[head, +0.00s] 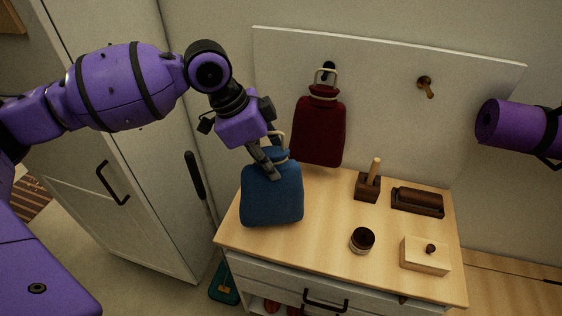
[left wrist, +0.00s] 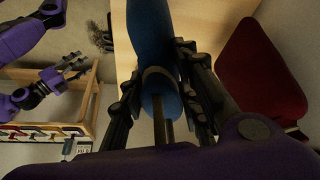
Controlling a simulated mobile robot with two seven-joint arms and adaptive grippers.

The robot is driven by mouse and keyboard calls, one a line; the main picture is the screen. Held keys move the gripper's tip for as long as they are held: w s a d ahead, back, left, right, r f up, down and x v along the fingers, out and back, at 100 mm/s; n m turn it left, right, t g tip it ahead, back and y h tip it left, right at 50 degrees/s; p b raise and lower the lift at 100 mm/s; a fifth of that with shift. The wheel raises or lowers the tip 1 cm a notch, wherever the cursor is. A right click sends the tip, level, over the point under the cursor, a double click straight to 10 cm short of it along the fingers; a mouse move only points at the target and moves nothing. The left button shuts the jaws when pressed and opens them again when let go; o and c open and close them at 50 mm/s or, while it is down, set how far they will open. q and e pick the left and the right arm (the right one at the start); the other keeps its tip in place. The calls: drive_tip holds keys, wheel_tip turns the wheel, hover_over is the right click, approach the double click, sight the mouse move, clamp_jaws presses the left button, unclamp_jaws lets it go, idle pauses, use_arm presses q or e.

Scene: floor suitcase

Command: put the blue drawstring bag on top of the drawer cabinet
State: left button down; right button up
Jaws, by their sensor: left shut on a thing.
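The blue drawstring bag (head: 272,195) hangs upright over the left end of the wooden top of the drawer cabinet (head: 320,225). I cannot tell whether its bottom touches the top. My left gripper (head: 268,162) is shut on the bag's neck, below its pale handle loop. In the left wrist view the blue bag (left wrist: 152,35) runs away between the fingers of the left gripper (left wrist: 160,95), and the fingers hide part of its neck. My right gripper (left wrist: 72,68) shows small at the left of that view, its fingers apart and empty.
A dark red bag (head: 318,130) hangs from a wall hook just right of my left gripper. A stamp-like wooden block (head: 368,185), a roller on a tray (head: 418,201), a round jar (head: 362,240) and a lidded box (head: 425,255) stand on the cabinet's right half.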

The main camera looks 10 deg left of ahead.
use_arm(q)
drive_tip(key=shift+f, duration=1.1)
drive_tip(key=shift+s+d+f, duration=0.1)
drive_tip(key=c, duration=1.3)
unclamp_jaws()
drive_tip(key=shift+f, duration=0.1)
drive_tip(key=v, duration=1.2)
